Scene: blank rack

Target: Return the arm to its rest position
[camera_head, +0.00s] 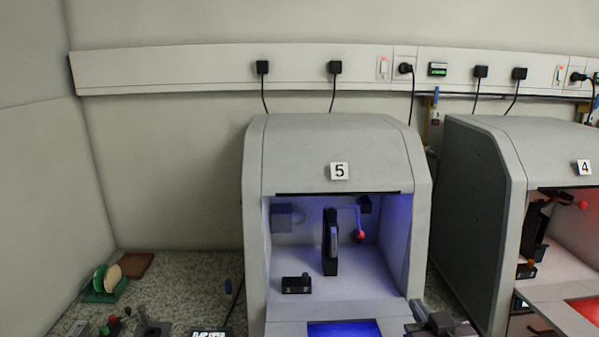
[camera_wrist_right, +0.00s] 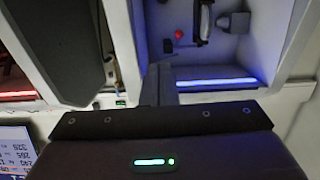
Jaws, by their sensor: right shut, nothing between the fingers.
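My right gripper (camera_head: 424,314) shows at the bottom edge of the head view, in front of the lower right corner of the machine marked 5 (camera_head: 335,150). In the right wrist view my right gripper (camera_wrist_right: 158,82) has its fingers together with nothing between them. It is clear of the machine's blue-lit chamber, as far as the views show. The rest of my right arm is out of the head view. I cannot make out my left gripper in either view.
Inside the blue-lit chamber are a dark upright holder (camera_head: 330,245), a red ball (camera_head: 361,235) and a small black block (camera_head: 296,284). Machine 4 (camera_head: 480,200) stands close on the right. A green rack (camera_head: 100,292) with discs and small tools sit at the lower left.

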